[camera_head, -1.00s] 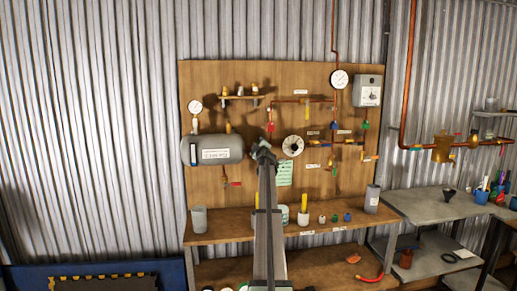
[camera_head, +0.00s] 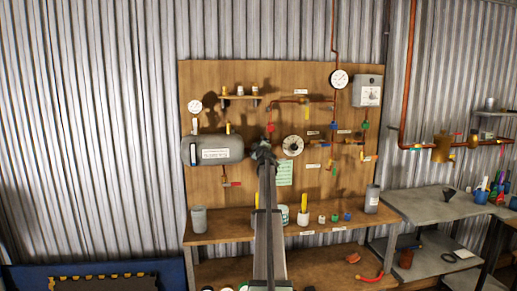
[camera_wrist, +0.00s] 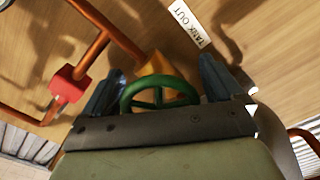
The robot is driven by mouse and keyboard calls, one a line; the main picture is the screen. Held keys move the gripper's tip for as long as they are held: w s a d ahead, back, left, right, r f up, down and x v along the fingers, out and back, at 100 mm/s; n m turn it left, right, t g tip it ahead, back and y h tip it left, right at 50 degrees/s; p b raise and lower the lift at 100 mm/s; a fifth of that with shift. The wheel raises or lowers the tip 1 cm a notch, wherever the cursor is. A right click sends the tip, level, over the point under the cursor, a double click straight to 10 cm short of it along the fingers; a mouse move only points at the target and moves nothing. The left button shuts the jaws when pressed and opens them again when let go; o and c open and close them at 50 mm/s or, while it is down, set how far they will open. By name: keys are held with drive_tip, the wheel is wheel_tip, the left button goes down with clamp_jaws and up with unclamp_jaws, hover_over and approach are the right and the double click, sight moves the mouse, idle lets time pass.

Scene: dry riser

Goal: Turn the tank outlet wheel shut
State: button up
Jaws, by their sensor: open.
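The tank outlet wheel (camera_wrist: 160,97) is a green spoked handwheel on a brass-orange valve body (camera_wrist: 157,66), beside a label reading TANK OUT (camera_wrist: 188,24) in the wrist view. My gripper (camera_wrist: 161,68) is open, with one dark finger on each side of the wheel. Small gaps seem to show between fingers and rim; I cannot tell whether either touches. The wheel's near edge is hidden by my gripper's body. In the head view my gripper (camera_head: 262,152) is at the board, right of the grey tank (camera_head: 215,150), and hides the wheel.
A red fitting (camera_wrist: 67,86) on copper pipe is left of my gripper in the wrist view. A round white dial (camera_head: 292,145) is just right of my gripper. A green notice (camera_head: 284,173) hangs below it. The bench (camera_head: 225,232) holds cups and small caps.

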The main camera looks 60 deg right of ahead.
drive_tip(key=v, duration=1.4)
drive_tip(key=x, duration=1.1)
idle(0.6)
drive_tip(key=shift+a, duration=0.1)
